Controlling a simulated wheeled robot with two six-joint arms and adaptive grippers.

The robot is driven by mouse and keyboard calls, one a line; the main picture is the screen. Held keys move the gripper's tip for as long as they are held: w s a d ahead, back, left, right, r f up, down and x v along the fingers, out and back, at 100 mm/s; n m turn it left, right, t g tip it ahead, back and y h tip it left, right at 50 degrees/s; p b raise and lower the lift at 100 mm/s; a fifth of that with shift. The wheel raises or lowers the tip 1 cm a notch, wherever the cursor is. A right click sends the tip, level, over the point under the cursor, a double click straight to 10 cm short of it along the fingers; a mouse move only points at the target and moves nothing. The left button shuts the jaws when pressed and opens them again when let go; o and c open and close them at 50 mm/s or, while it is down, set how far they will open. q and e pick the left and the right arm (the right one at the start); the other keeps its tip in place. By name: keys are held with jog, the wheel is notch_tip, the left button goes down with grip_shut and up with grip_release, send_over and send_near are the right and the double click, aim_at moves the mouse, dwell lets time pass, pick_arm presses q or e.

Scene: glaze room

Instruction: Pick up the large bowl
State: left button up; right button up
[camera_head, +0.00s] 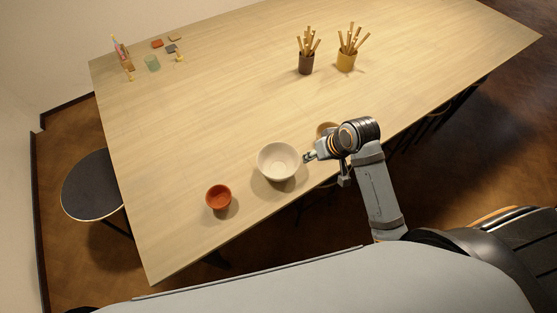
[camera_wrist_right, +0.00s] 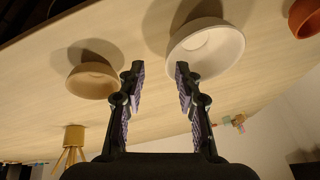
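The large bowl (camera_head: 279,162) is cream-white and stands upright on the table near its front edge. It also shows in the right wrist view (camera_wrist_right: 206,52), at upper right of centre. My right gripper (camera_head: 309,156) is just right of this bowl in the head view. In the wrist view my right gripper (camera_wrist_right: 159,72) is open, with nothing between its fingers. One fingertip overlaps the bowl's rim in that picture; I cannot tell whether they touch. My left gripper is not in view.
An orange-red bowl (camera_head: 218,197) stands left of the large bowl. A tan bowl (camera_wrist_right: 93,82) is on the other side, partly hidden by my arm in the head view. Dark (camera_head: 306,63) and yellow (camera_head: 346,61) tool cups stand farther back. The table's left middle is clear.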

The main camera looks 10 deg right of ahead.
aim_at(296, 155)
jog(key=shift+y, duration=0.5)
jog(key=w+a+f+p, duration=0.1)
jog(key=w+f, duration=0.1)
jog(key=w+a+f+p, duration=0.1)
jog(key=w+f, duration=0.1)
jog(key=f, duration=0.1)
jog(key=w+a+f+p, duration=0.1)
jog(key=w+f, duration=0.1)
jog(key=shift+a+f, duration=0.25)
jog(key=shift+f, duration=0.15)
jog(key=shift+w+f, duration=0.1)
jog(key=shift+f, duration=0.1)
grip_shut()
jog(key=shift+r, duration=0.1)
